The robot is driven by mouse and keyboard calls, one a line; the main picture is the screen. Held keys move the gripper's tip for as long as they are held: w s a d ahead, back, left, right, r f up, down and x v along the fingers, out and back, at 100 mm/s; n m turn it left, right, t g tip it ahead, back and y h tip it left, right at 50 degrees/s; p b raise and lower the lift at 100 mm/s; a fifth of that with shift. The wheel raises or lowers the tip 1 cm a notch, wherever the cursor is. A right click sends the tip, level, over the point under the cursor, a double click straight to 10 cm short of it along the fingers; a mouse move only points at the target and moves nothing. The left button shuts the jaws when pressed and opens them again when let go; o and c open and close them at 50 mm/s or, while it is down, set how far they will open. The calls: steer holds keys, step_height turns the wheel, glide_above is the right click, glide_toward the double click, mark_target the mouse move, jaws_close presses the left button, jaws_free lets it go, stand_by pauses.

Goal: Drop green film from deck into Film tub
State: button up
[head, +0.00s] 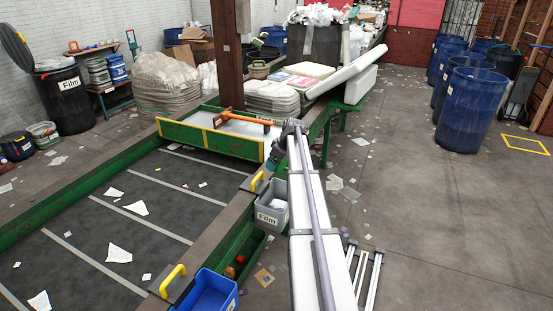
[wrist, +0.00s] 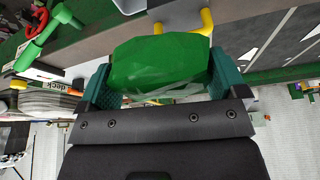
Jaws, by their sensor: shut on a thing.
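The green film (wrist: 160,62) is a crumpled, shiny green bundle in the wrist view. My gripper (wrist: 162,80) is shut on it, with a teal finger on each side. The Film tub (head: 271,217) is a small grey bin with a "Film" label, beside the belt's right edge in the head view. My arm reaches up just right of the tub, and its wrist end is beyond the tub, near the end of the green deck frame (head: 208,140). The film is hard to make out in the head view.
An orange-handled hammer (head: 243,119) lies on the deck. Yellow handles (head: 173,280) stand on the belt edge. A blue bin (head: 209,291) is nearer than the tub. A black barrel (head: 66,100), also labelled "Film", stands far left. Scraps litter the belt.

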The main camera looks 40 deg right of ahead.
step_height(320, 180, down, 6)
steer(key=b, duration=0.6)
steer(key=shift+s, duration=0.1)
steer(key=o, duration=0.6)
steer(key=p, duration=1)
glide_toward(284, 162)
steer(key=x, duration=0.6)
